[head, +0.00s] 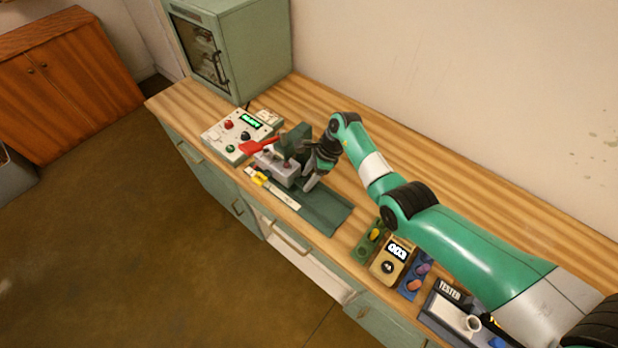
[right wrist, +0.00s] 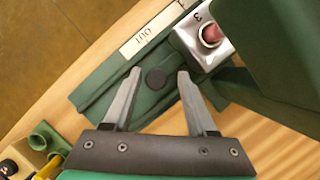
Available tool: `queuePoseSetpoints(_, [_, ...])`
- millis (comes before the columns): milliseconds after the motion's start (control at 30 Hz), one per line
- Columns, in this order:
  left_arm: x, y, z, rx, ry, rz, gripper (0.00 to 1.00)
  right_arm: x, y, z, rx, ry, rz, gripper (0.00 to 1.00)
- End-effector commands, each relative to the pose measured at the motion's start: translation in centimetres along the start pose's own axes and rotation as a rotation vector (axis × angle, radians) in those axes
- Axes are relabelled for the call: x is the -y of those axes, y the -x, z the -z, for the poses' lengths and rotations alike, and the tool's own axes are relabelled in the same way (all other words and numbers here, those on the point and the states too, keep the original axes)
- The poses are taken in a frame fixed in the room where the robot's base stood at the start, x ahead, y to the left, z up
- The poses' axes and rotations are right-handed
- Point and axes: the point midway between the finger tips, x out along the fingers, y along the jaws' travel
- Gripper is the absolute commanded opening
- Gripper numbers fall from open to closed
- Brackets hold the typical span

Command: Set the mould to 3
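The mould looks to be the silver block (head: 278,170) in the green press on the bench. In the right wrist view the block's end (right wrist: 208,38) shows a figure 3 beside a reddish round thing; the rest is hidden by a dark green part. A red lever (head: 260,145) lies across the press, by the block. My right gripper (head: 310,184) is just right of the block, over the green track (head: 325,208). In the right wrist view its fingers (right wrist: 159,74) are apart with nothing gripped, and a dark round spot shows on the track between them. My left gripper is not in view.
A control panel (head: 230,135) with buttons and a lit display stands left of the press. A strip marked OUT (right wrist: 150,32) runs along the track's front. A counter reading 003 (head: 397,250), coloured trays and a tester (head: 452,312) stand to the right. A green cabinet (head: 245,50) stands behind.

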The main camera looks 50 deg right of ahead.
Motion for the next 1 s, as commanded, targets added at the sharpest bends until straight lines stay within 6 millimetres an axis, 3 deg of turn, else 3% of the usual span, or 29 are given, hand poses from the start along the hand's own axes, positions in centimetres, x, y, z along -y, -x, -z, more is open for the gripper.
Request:
queuePoseSetpoints(367, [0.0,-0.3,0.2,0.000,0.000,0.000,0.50,0.0,0.6,0.0,-0.001,0.000,-0.002,0.63])
queuePoseSetpoints(800, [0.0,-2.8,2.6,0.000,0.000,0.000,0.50,0.1,9.7,-0.1,0.000,0.000,0.001,0.63])
queuePoseSetpoints(1000, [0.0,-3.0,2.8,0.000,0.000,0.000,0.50,0.0,11.6,0.0,-0.001,0.000,-0.002,0.63])
